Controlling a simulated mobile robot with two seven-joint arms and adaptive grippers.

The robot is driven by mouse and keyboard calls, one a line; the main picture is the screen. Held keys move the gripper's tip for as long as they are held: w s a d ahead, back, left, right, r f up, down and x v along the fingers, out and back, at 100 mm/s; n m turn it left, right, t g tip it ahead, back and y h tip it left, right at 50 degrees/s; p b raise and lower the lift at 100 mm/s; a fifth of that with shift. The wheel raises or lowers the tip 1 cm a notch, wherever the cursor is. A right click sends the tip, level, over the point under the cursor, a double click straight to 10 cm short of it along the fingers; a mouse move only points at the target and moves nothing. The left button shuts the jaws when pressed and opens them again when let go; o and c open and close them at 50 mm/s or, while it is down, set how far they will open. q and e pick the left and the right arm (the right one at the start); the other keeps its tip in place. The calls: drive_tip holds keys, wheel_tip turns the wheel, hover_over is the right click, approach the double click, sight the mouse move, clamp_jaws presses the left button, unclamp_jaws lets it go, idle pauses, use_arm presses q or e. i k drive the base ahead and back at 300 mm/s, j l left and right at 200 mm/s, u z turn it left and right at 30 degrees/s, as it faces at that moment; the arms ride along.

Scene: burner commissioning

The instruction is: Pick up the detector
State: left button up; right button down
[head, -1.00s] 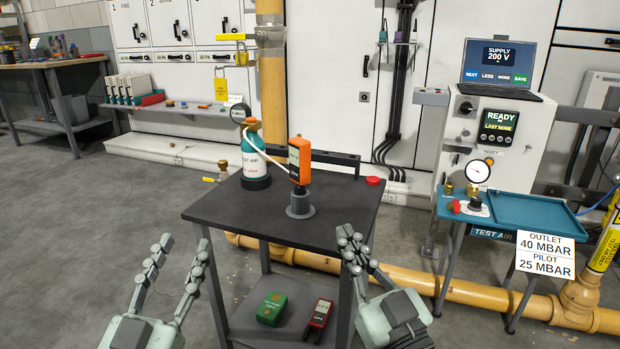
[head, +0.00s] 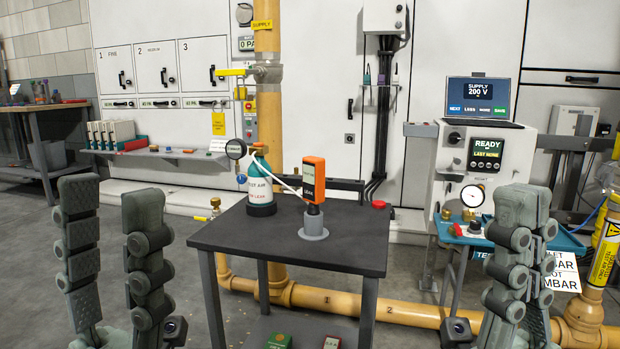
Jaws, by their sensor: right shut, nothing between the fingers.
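The detector appears to be the orange handheld instrument (head: 314,180) with a small screen. My right gripper (head: 524,200) is raised at the far right, in front of the blue bench, shut and empty. Neither gripper touches the orange instrument.
The dark cart top (head: 350,252) is mostly bare, with a red cap (head: 378,204) at its far right corner. A yellow pipe (head: 350,305) runs behind. The blue bench (head: 563,240) stands at right.

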sight(313, 168)
drive_tip(key=z, duration=1.8)
drive_tip(key=u, duration=1.8)
drive_tip(key=i+j+z, duration=0.2)
drive_tip(key=z, duration=0.3)
drive_tip(key=i+j+z, duration=0.25)
drive_tip(key=z, duration=0.2)
